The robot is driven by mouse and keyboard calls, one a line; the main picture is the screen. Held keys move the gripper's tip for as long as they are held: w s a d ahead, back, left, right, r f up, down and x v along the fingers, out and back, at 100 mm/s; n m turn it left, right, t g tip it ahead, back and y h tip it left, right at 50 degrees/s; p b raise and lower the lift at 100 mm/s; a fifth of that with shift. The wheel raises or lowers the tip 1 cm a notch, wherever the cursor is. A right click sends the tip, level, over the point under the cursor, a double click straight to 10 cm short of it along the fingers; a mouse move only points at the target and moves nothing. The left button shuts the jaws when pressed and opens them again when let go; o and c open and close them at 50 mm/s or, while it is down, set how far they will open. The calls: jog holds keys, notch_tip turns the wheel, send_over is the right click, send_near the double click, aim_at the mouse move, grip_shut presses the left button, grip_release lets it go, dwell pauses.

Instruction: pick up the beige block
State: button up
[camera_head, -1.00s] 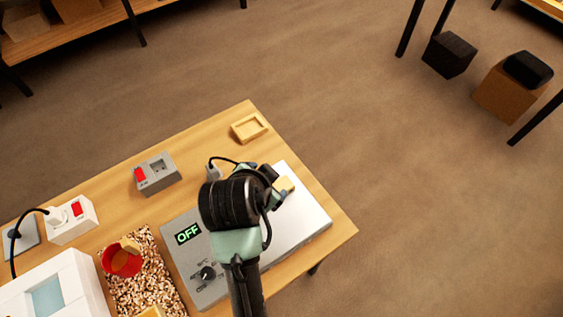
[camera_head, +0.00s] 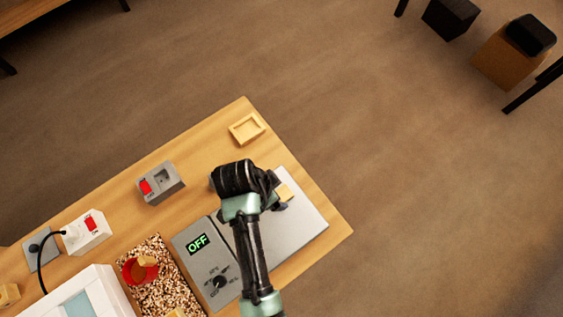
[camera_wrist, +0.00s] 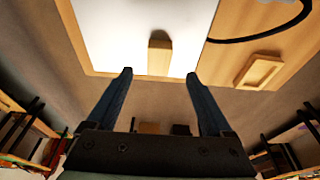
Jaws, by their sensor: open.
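The beige block (camera_wrist: 160,57) lies on the white plate (camera_wrist: 98,38) in the wrist view. In the head view the block (camera_head: 285,193) shows only in part, beside my gripper at the plate's upper part. My gripper (camera_wrist: 160,80) is open, its two dark fingers apart with nothing between them. The block appears beyond the fingertips and roughly between them from side to side. In the head view my arm covers part of the plate (camera_head: 302,225), and the fingers (camera_head: 279,205) are mostly hidden.
A grey device reading OFF (camera_head: 197,244) adjoins the plate. A shallow wooden tray (camera_head: 246,128) sits near the table's far corner. A grey socket box (camera_head: 162,183), a white switch box (camera_head: 85,232) and a red cup (camera_head: 139,270) on a speckled mat are to the left.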

aim_at(281, 195)
jog(key=shift+x, duration=0.85)
jog(key=shift+d+f, duration=0.15)
jog(key=shift+f, duration=0.2)
jog(key=shift+p+x, duration=0.45)
jog(key=shift+x, duration=1.8)
jog(key=shift+d, duration=0.15)
grip_shut()
